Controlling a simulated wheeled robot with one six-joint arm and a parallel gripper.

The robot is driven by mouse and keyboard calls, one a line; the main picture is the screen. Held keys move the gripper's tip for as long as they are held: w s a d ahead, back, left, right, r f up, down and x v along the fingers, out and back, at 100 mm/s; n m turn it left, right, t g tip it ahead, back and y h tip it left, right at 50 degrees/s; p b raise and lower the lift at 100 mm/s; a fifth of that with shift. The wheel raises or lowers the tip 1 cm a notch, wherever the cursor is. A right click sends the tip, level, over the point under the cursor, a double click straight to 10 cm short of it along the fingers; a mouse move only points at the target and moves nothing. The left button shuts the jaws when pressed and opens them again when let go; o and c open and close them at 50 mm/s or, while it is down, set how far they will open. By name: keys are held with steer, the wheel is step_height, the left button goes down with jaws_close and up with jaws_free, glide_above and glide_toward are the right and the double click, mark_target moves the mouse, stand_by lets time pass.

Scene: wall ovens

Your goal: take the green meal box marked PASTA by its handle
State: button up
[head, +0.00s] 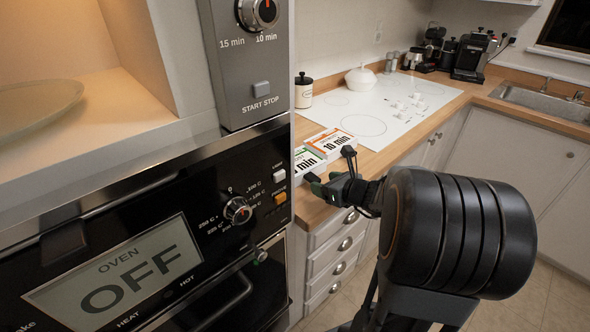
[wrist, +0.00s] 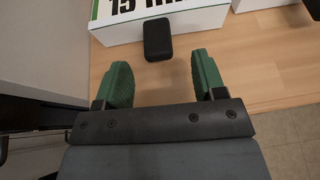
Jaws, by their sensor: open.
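The white meal box with green marking (head: 307,161) lies on the wooden counter beside the oven column. In the wrist view the box (wrist: 110,30) shows part of a large "15 min" print. Its black handle (wrist: 157,38) sticks out from the front towards my gripper. My gripper (wrist: 160,62) is open and empty, with green fingertips to the left and right of the handle's near end. The handle appears centred, with gaps on both sides. In the head view my gripper (head: 330,184) is at the counter's front edge. The word PASTA cannot be read.
A second box with orange marking (head: 332,142), reading "10 min", lies close to the right, its black handle (head: 348,152) pointing forward. The oven panel (head: 150,240) stands close on the left. A white hob (head: 375,105) lies behind.

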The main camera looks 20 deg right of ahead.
mark_target(318, 181)
steer(key=shift+x, duration=2.65)
steer(key=shift+a+r, duration=0.1)
jaws_close()
